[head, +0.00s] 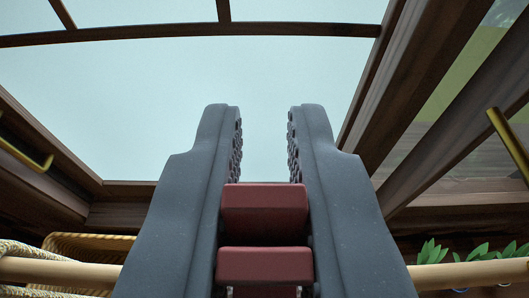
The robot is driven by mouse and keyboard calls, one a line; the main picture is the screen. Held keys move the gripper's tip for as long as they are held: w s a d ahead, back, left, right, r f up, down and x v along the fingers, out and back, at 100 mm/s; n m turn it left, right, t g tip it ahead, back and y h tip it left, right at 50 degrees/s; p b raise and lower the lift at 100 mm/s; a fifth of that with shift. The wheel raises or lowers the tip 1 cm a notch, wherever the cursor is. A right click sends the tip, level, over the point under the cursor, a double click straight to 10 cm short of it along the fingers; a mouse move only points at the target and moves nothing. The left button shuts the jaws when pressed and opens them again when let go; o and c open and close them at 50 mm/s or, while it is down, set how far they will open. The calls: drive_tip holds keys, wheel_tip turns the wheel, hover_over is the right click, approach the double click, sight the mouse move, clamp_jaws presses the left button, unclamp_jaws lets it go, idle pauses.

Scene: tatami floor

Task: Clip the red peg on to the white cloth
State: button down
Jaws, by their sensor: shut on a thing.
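My gripper (265,115) points away from the camera, with its two grey fingers on either side of the red peg (264,210). The peg sits low between the fingers, held by both sides; its two red blocks face me, and its far end is hidden. The finger tips stand apart with nothing between them. A cream, ribbed piece of fabric or weave (22,250) shows at the lower left edge by the pole. I cannot tell whether it is the white cloth; no other cloth is in view.
A pale bamboo pole (60,272) runs across the bottom of the view, passing behind my gripper. A yellow woven basket (90,243) is at the lower left. Green leaves (432,252) show at the lower right. Dark wooden beams (440,110) and brass handles (507,140) frame a pale glass area.

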drive_tip(key=shift+f+b, duration=1.75)
drive_tip(key=shift+f, duration=0.5)
idle(1.4)
drive_tip(key=c, duration=0.9)
unclamp_jaws()
drive_tip(key=shift+o, duration=0.2)
drive_tip(key=shift+r, duration=0.15)
drive_tip(key=shift+r+p, duration=0.85)
drive_tip(key=shift+r, duration=2.05)
